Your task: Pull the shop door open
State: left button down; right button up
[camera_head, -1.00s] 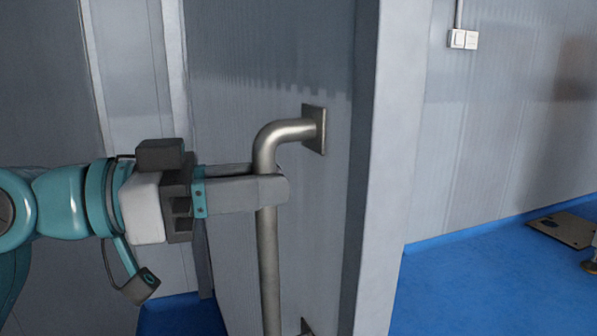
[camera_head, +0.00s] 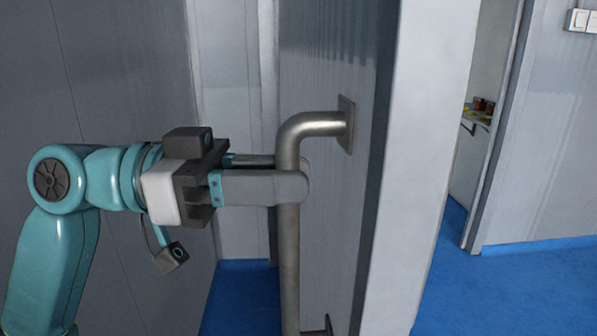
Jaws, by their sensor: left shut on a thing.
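The shop door (camera_head: 338,75) is a grey panel seen at a steep angle, with its pale edge (camera_head: 425,130) toward me. It stands open, with blue floor showing on both sides. A metal bar handle (camera_head: 289,260) runs upright on its face, bent at the top into a square mounting plate (camera_head: 346,125). My left gripper (camera_head: 290,178) comes in from the left and is shut on the handle just below the bend, one finger in front and one behind. The lower mount is only partly in view. My right gripper is not in view.
Grey walls stand at the left (camera_head: 110,70) and right (camera_head: 545,150). Right of the door edge, a doorway shows a counter (camera_head: 476,122) with small items. A white switch box (camera_head: 580,20) is at the upper right. The blue floor (camera_head: 500,290) at lower right is clear.

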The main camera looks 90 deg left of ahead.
pick_arm(q)
jog(key=shift+w+d+f, duration=0.1)
jog(key=shift+w+f, duration=0.05)
jog(key=shift+f, duration=0.3)
jog(key=c, duration=1)
grip_release()
jog(key=shift+r, duration=0.1)
jog(key=shift+s+a+p, duration=0.4)
jog(key=shift+s+p, duration=0.15)
jog(key=shift+s, duration=2.15)
jog(key=shift+s+a+p, duration=0.35)
jog(key=shift+s+p, duration=0.2)
jog(key=shift+s, duration=2.15)
jog(key=shift+s+a+p, duration=0.4)
jog(key=shift+s+p, duration=0.15)
jog(key=shift+s, duration=2.15)
